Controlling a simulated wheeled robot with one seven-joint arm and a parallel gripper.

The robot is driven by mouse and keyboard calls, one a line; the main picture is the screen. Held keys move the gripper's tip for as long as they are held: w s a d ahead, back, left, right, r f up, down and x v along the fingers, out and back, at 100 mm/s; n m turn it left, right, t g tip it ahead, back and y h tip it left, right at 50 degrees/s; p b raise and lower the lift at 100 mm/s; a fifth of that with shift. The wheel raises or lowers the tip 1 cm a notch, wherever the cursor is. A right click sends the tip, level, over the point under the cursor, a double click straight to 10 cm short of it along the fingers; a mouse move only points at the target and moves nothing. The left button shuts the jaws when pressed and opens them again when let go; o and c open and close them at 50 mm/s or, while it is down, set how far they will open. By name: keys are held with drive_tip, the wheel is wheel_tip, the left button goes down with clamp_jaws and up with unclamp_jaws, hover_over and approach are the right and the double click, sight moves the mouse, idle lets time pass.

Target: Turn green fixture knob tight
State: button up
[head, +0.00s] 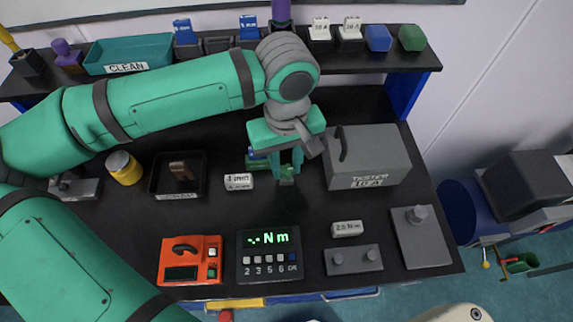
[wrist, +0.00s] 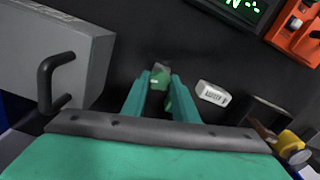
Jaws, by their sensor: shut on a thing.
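My gripper (head: 287,172) points down at the middle of the black bench, just left of the grey tester box. The green fixture (head: 258,160) stands there, partly hidden behind my fingers and wrist. In the wrist view my two teal fingers (wrist: 160,97) are closed around a small green part with a grey end, which looks like the fixture knob (wrist: 160,75). Most of the knob is hidden between the fingers, and its turn angle cannot be told.
The grey tester box (head: 368,160) stands close on the right, its handle near my wrist. A small white label block (head: 238,181) lies just left. A torque display (head: 269,255) and an orange meter (head: 190,260) stand in front. A black tray (head: 178,174) sits farther left.

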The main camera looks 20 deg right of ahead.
drive_tip(key=m, duration=0.4)
drive_tip(key=shift+m, duration=0.3)
drive_tip(key=m, duration=0.4)
drive_tip(key=shift+m, duration=0.3)
drive_tip(key=o, duration=0.9)
